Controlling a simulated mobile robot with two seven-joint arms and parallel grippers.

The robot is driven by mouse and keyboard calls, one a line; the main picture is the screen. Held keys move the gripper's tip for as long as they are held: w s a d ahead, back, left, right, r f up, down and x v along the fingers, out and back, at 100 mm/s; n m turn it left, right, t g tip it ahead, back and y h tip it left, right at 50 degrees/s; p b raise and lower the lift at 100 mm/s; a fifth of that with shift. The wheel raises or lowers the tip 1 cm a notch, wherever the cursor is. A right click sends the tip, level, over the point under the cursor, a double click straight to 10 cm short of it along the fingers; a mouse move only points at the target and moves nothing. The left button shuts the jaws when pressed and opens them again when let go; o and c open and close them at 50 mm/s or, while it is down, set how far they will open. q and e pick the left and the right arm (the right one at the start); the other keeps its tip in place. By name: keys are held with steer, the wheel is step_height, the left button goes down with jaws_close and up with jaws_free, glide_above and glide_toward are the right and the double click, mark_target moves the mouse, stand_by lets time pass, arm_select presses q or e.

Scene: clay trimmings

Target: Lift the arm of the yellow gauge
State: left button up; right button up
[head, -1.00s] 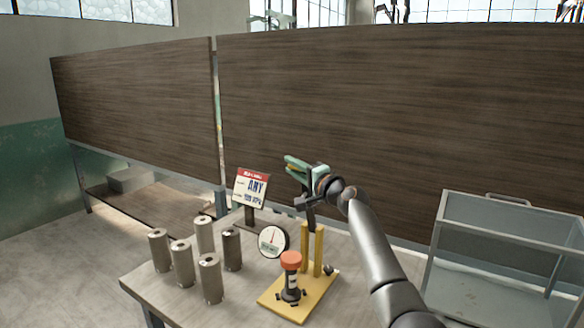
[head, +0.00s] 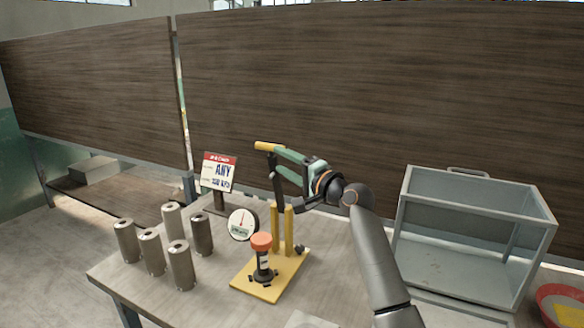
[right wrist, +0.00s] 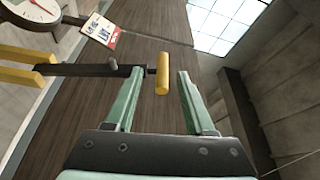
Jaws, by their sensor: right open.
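The yellow gauge has a flat yellow base (head: 255,289), two yellow posts (head: 289,230), a round white dial (head: 242,225) and a black lever arm (head: 277,188). The arm stands steeply up from the posts, with a yellow handle (head: 267,146) at its top. An orange-capped dark piece (head: 261,242) stands on the base. My right gripper (head: 281,163) is open at the top of the arm. In the right wrist view the handle (right wrist: 162,74) shows between the green fingertips (right wrist: 160,73), with gaps on both sides. My left gripper is not in view.
Several grey cylinders (head: 181,265) stand on the table (head: 205,298) left of the gauge. A sign (head: 219,172) stands behind them. A grey open-framed bin (head: 465,240) is at the right, with a red bowl (head: 562,305) at the edge. Wooden panels (head: 380,90) stand behind.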

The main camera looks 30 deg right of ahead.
steer(key=shift+v, duration=1.55)
steer(key=shift+s+a+r, duration=0.1)
steer(key=shift+a, duration=0.05)
